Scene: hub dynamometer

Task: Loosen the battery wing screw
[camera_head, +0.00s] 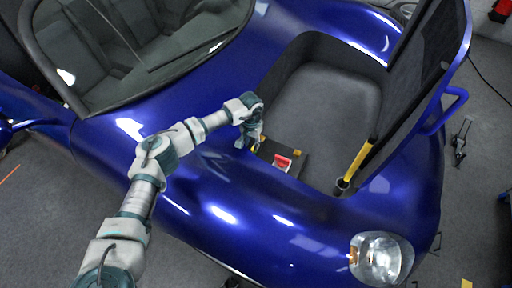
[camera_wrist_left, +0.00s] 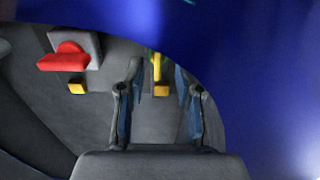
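My left gripper (camera_head: 250,141) reaches down over the near left edge of the car's open front compartment. In the left wrist view its two fingers (camera_wrist_left: 158,80) stand apart, so it is open. A yellow piece, seemingly the wing screw (camera_wrist_left: 157,68), shows between the fingertips with gaps on both sides. I cannot tell how far below the tips it lies. In the head view the gripper largely hides it, with a bit of yellow (camera_head: 257,147) showing. A red part (camera_head: 283,162) on a grey block lies to the right. My right gripper is not in view.
The blue car body (camera_head: 200,165) surrounds the compartment (camera_head: 325,105), and its curved edge is close to the gripper in the wrist view. A small yellow block (camera_wrist_left: 77,88) sits by the red part. A yellow strut (camera_head: 360,160) stands beside the raised lid (camera_head: 415,75). The compartment floor is mostly clear.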

